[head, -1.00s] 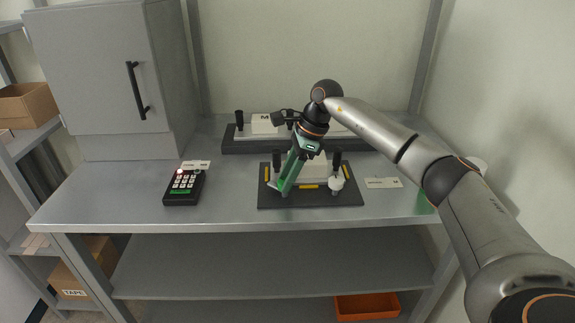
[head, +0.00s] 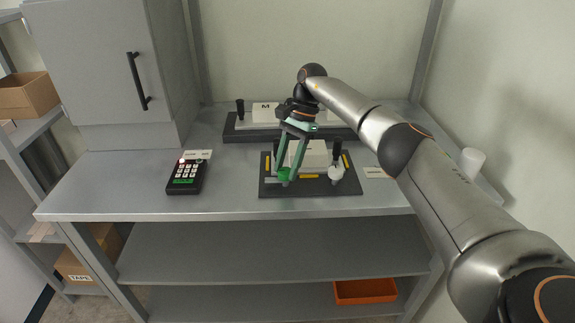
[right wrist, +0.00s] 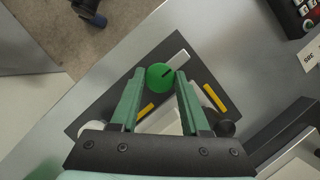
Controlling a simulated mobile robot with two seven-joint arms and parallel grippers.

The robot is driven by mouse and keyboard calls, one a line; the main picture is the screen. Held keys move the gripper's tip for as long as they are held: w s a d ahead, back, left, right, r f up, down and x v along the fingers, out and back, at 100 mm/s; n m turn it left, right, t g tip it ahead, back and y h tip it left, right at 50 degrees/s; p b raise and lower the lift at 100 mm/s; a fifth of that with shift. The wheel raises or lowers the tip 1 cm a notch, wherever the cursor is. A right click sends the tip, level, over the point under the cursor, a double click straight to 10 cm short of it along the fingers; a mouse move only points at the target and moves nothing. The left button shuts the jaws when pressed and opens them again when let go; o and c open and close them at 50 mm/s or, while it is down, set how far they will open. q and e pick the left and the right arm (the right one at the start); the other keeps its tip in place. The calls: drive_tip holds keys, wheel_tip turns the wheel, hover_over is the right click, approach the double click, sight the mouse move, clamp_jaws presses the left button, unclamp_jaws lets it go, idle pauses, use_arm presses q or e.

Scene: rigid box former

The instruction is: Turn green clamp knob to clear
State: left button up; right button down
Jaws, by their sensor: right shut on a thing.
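The green clamp knob (head: 283,174) stands at the front left of a dark fixture plate (head: 310,189) on the bench. In the right wrist view the round knob (right wrist: 160,78) has a dark mark on top, and a pale bar (right wrist: 178,62) extends beside it. My right gripper (head: 288,174) reaches down with its green fingers on either side of the knob. In the right wrist view the fingertips (right wrist: 161,74) are shut on it. My left gripper is not in view.
A white knob (head: 336,173) and a black upright handle (head: 337,150) stand on the plate's right side. A longer fixture (head: 240,133) lies behind. A keypad (head: 185,177) with a red light sits left. An orange bin (head: 365,291) is on the low shelf.

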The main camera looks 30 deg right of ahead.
idle(0.5)
drive_tip(key=shift+c, duration=1.9)
unclamp_jaws()
